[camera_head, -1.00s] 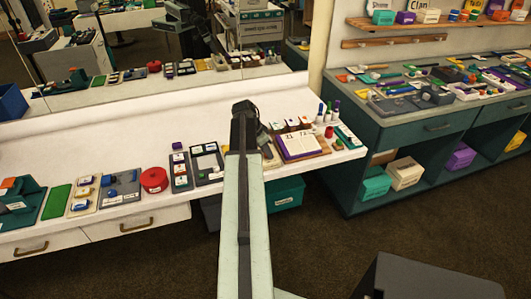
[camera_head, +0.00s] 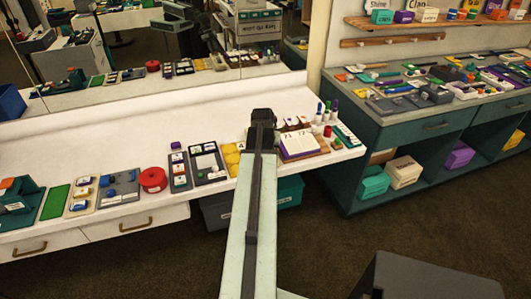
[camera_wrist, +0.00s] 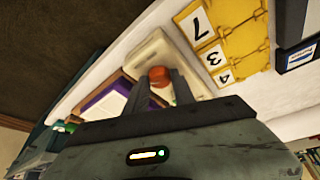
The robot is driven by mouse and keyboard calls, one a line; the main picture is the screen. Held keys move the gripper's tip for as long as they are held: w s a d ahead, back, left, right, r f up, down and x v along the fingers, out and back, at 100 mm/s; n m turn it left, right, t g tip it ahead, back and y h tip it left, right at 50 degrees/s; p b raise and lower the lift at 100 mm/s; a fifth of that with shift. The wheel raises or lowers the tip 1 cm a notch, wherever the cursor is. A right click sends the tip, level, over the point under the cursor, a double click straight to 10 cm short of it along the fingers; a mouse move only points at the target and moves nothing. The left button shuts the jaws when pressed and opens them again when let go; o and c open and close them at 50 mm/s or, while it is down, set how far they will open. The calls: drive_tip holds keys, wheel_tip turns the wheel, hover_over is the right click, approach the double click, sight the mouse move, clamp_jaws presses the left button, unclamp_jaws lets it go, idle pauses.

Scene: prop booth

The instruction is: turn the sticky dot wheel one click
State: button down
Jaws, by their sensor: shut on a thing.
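In the wrist view, a round orange-brown piece (camera_wrist: 159,74), which seems to be the sticky dot wheel, sits at a pale beige base (camera_wrist: 148,52). The two dark fingers of my gripper (camera_wrist: 163,80) reach down on either side of it and are shut on it. The fingers hide its lower side, and I see no dots or click marks on it. In the head view, the end of my arm (camera_head: 263,118) is over the white counter and hides the wheel and its base.
A yellow number-card piece (camera_wrist: 222,36) lies close to the base on one side. Dark trays (camera_head: 206,163) and a red round box (camera_head: 153,179) are farther left. The counter's back strip is bare.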

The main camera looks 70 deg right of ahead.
drive_tip(key=n, duration=0.2)
drive_tip(key=n+t, duration=0.1)
drive_tip(key=shift+s+d, duration=0.25)
drive_tip(key=shift+s, duration=0.05)
drive_tip(key=shift+n+t+y, duration=0.5)
drive_tip(key=shift+n+t, duration=0.2)
drive_tip(key=shift+n, duration=1.2)
drive_tip(key=c, duration=1.1)
unclamp_jaws()
drive_tip(key=shift+o, duration=0.2)
